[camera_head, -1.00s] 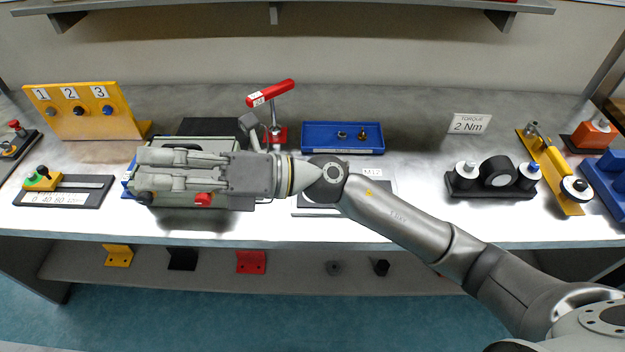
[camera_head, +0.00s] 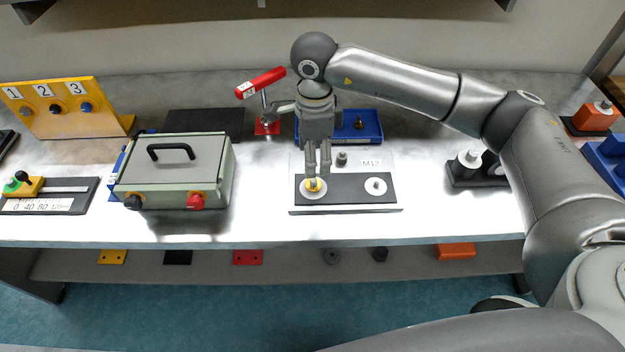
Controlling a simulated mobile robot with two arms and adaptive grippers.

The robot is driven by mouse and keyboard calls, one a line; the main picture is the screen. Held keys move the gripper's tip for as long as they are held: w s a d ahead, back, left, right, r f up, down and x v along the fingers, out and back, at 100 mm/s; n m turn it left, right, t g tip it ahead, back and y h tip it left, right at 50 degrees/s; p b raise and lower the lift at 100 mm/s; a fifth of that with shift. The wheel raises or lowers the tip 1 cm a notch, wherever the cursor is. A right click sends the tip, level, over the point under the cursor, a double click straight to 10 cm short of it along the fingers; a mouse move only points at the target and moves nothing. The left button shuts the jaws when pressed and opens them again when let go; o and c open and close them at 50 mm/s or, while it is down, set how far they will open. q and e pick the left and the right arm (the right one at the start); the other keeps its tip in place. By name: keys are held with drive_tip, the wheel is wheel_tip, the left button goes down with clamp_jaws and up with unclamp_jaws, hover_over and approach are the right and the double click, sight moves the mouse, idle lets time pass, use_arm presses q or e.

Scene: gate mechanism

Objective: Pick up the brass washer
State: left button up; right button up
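A small yellow, brass-like piece (camera_head: 313,185) shows on a white disc (camera_head: 313,194) just under the fingertips. I cannot tell whether it is the brass washer or whether the fingers touch it. A small brass-coloured part (camera_head: 359,123) sits in the blue tray (camera_head: 372,137), partly hidden by my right gripper. My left gripper is not in view.
A grey case (camera_head: 175,170) with a black handle stands left of the plate. A red-handled lever (camera_head: 261,83) rises behind. A second white disc (camera_head: 376,186) and a small grey peg (camera_head: 342,158) are right of my gripper. The bench front right of the plate is clear.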

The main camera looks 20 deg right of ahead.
sight(314, 180)
wheel_tip(314, 180, down, 3)
drive_tip(key=shift+f+p, duration=0.2)
drive_tip(key=shift+p, duration=0.1)
drive_tip(key=shift+f+p, duration=0.5)
drive_tip(key=shift+f, duration=0.1)
wheel_tip(314, 180, down, 4)
drive_tip(key=shift+w+f+p, duration=0.1)
drive_tip(key=shift+w+p, duration=0.05)
drive_tip(key=shift+p, duration=0.65)
drive_tip(key=shift+f+b, duration=0.25)
drive_tip(key=shift+b, duration=0.3)
drive_tip(key=c, duration=0.9)
drive_tip(key=shift+c, duration=0.2)
